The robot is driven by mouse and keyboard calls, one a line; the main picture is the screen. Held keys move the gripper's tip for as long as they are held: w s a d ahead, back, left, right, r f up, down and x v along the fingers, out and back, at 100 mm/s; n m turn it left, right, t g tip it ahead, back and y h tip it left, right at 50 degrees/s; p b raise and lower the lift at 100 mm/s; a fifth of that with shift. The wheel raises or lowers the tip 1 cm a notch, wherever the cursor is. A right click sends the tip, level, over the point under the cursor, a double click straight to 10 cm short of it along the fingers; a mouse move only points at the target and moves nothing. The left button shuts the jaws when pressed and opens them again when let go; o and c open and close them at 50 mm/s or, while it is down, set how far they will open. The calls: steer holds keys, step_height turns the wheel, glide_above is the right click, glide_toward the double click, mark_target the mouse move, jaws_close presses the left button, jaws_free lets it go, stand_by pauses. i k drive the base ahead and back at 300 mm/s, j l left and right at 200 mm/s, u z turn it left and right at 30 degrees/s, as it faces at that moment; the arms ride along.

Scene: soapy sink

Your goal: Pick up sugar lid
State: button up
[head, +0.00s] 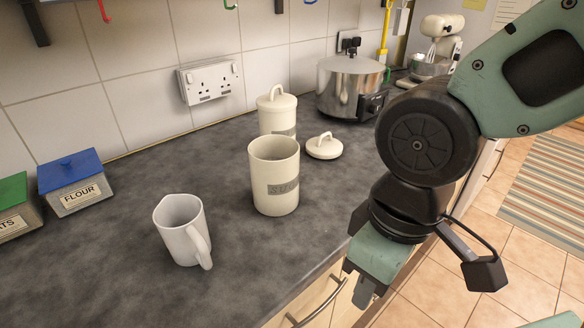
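The sugar lid (324,147) is a cream, round lid with a loop handle. It lies on the dark worktop to the right of the sugar canister, handle up. The sugar canister (275,178) is cream with a grey label and stands open-topped in the middle of the worktop. My gripper (366,292) is at the lower right, beyond the worktop's front edge, pointing down. It is apart from the lid and nearer to me. Its fingers are mostly hidden by its own body, so I cannot tell how far apart they are.
A lidded cream canister (277,108) stands behind the sugar canister. A slow cooker (350,86) stands behind the lid. A white jug (184,231) is at front left, a blue-lidded flour tin (74,184) at far left. The worktop (335,200) between lid and front edge is clear.

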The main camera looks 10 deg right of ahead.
mark_target(322, 147)
steer(key=l+u, duration=0.1)
steer(key=u, duration=0.35)
steer(key=l+u, duration=0.1)
steer(key=u, duration=0.3)
steer(key=l+u, duration=0.15)
steer(key=u, duration=0.3)
steer(key=l+u, duration=0.15)
steer(key=u, duration=0.3)
steer(key=k+l+u, duration=0.1)
steer(key=l+u, duration=0.15)
steer(key=l, duration=0.2)
steer(key=k+l+u, duration=0.25)
steer(key=l, duration=0.2)
steer(key=k+l+u, duration=0.1)
steer(key=l+u, duration=0.15)
steer(key=l, duration=0.15)
steer(key=k+l+u, duration=0.25)
steer(key=l, duration=0.15)
steer(key=k+l, duration=0.5)
steer(key=l, duration=0.2)
